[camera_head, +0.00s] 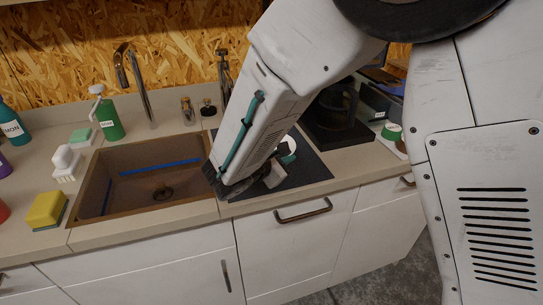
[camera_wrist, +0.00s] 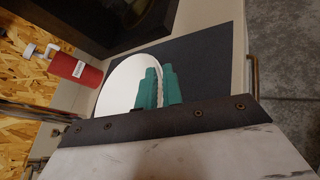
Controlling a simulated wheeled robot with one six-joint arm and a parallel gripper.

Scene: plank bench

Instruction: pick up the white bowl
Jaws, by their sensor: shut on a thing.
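The white bowl (camera_wrist: 125,85) shows in the wrist view over a dark mat, with its rim line running between my teal fingers. It also shows as a small white patch (camera_head: 292,143) in the head view, mostly hidden behind my arm. My gripper (camera_wrist: 160,87) is shut on the bowl's wall, one finger inside and one outside. In the head view a teal fingertip (camera_head: 288,158) shows beside the bowl, low over the mat. I cannot tell whether the bowl touches the mat.
The dark mat (camera_head: 313,172) lies on the counter right of the brown sink (camera_head: 130,197). A black coffee machine (camera_head: 332,118) stands behind it. A red bottle (camera_wrist: 78,70) stands near the bowl in the wrist view. A green pump bottle (camera_head: 109,120) and yellow sponge (camera_head: 46,210) are left.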

